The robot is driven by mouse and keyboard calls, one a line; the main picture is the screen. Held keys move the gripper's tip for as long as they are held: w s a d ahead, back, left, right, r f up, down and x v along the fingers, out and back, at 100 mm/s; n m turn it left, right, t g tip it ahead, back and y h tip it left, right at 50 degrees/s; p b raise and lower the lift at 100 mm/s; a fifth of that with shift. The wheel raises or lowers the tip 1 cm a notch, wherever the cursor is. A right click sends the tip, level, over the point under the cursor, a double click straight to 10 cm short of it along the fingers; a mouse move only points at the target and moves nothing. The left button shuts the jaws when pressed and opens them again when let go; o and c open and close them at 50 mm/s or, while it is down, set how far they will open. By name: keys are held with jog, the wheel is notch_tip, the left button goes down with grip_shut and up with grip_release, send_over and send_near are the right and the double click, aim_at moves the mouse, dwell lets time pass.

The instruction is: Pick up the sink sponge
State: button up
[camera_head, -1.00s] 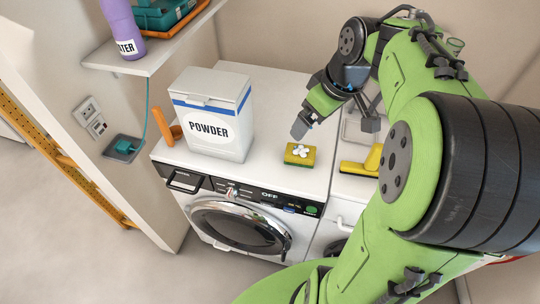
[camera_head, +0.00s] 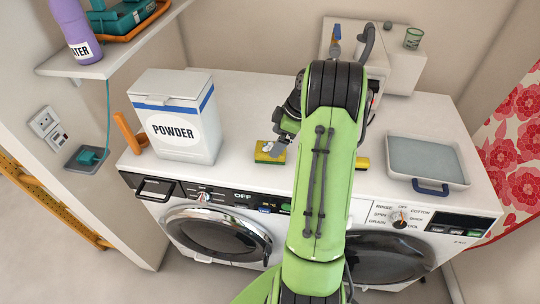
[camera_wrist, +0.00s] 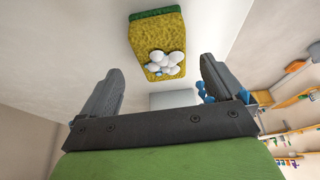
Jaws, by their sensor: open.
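The sponge (camera_head: 268,154), yellow with a dark green layer and a white patch on it, lies on the white counter above the left washing machine. It also shows in the wrist view (camera_wrist: 158,35), straight ahead beyond the fingers, with white and blue rounded bits on its face. My gripper (camera_wrist: 158,85) is open and empty, its two fingers spread apart, with the sponge beyond their tips. In the head view my gripper (camera_head: 277,145) is close to the sponge and partly covers it; I cannot tell whether it touches.
The white powder box (camera_head: 180,118) stands left of the sponge, with an orange handle-like object (camera_head: 130,133) beside it. My arm hides most of a yellow item (camera_head: 362,163) to the right.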

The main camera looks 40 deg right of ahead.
aim_at(271, 147)
jog(key=b+x, duration=0.1)
jog(key=x, duration=0.4)
jog(key=shift+a+f, duration=0.1)
jog(key=shift+f, duration=0.05)
jog(key=shift+f+b, duration=0.2)
jog(key=shift+b, duration=0.2)
jog(key=c, duration=1.1)
notch_tip(271, 147, up, 11)
jog(key=p, duration=0.3)
jog(key=shift+f, duration=0.2)
